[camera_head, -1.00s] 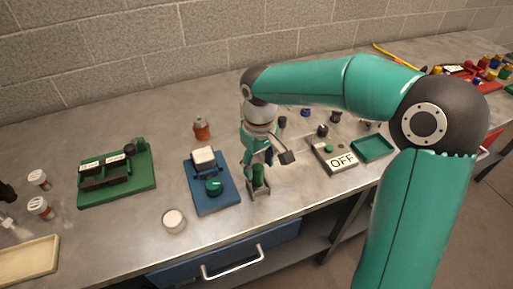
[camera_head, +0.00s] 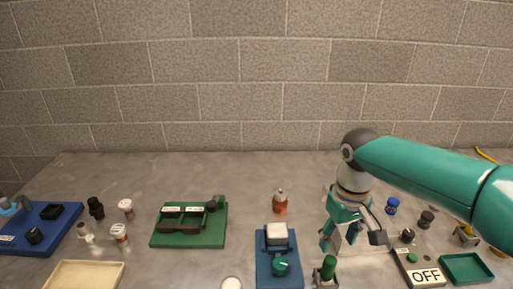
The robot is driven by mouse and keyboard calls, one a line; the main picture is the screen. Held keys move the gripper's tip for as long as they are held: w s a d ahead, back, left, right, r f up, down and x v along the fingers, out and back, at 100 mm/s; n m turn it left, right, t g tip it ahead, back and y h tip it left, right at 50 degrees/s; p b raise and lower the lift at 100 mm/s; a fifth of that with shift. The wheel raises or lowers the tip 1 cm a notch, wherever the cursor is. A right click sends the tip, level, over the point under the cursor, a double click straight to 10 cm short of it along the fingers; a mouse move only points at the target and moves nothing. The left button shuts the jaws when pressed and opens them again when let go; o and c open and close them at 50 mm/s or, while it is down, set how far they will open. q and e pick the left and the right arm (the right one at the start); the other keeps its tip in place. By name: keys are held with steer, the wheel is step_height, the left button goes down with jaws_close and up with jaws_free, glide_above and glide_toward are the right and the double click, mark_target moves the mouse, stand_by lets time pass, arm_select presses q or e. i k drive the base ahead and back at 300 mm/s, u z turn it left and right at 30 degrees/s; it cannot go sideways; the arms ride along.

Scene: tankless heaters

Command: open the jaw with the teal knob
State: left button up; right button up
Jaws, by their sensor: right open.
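The teal knob (camera_head: 280,266) sits on the blue base (camera_head: 265,277) of a small device at the front middle. A pale grey block (camera_head: 277,234), perhaps part of its jaw, stands behind the knob on the same base. I cannot tell how wide the jaw stands. My right gripper (camera_head: 338,247) is open and points down, to the right of the blue device and apart from it. A green-topped cylinder in a small metal holder (camera_head: 328,270) stands just below the gripper fingers. My left gripper is not in view.
A green board with black blocks (camera_head: 216,238) lies to the left. A box marked OFF (camera_head: 424,277) and a green tray (camera_head: 467,267) lie at right. A beige tray (camera_head: 84,275) is at front left.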

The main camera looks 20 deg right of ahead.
mark_target(280, 265)
steer(key=k, duration=1)
